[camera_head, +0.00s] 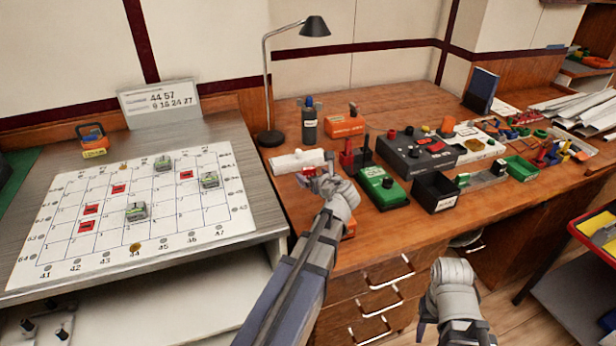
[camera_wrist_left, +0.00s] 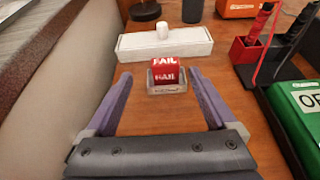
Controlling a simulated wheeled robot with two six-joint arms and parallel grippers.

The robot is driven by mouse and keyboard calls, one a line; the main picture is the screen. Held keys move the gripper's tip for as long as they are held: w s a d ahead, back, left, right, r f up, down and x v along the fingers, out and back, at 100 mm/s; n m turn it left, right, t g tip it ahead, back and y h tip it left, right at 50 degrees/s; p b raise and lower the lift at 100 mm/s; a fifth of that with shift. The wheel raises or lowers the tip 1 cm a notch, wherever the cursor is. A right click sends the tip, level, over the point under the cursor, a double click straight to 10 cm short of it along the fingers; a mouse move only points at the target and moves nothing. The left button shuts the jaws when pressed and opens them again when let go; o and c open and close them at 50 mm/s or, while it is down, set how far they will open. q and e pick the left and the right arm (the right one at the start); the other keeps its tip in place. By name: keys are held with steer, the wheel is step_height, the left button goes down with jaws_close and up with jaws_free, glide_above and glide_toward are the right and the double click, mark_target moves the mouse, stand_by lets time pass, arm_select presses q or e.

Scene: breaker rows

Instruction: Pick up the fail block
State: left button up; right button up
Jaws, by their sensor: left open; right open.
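The fail block (camera_wrist_left: 165,71) is a small red cube with white FAIL lettering. In the left wrist view it sits in a small pale holder (camera_wrist_left: 167,88) on the wooden desk. In the head view only a bit of red (camera_head: 308,171) shows there, just beyond my left gripper (camera_head: 319,183). My left gripper is open, and in the left wrist view its two purple fingers (camera_wrist_left: 159,76) point at the block from either side, with nothing held. My right gripper (camera_head: 422,326) is low in front of the desk, partly visible, and holds nothing that I can see.
A white box with a knob (camera_wrist_left: 165,43) stands right behind the block. Red and black upright handles (camera_wrist_left: 262,45) and a green device (camera_wrist_left: 297,112) stand to the right. A black bin (camera_head: 435,191) is further right. A gridded board (camera_head: 70,190) with several tiles lies left.

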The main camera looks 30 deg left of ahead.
mark_target(310, 170)
arm_select(q)
steer(key=shift+x, duration=0.95)
steer(key=x, duration=0.1)
steer(key=b+x, duration=0.1)
steer(key=x, duration=0.1)
steer(key=b+x, duration=0.1)
steer(key=x, duration=0.1)
steer(key=shift+w+d+f, duration=0.15)
steer(key=shift+w+d, duration=0.05)
steer(key=shift+w, duration=0.15)
steer(key=shift+c, duration=0.3)
jaws_close()
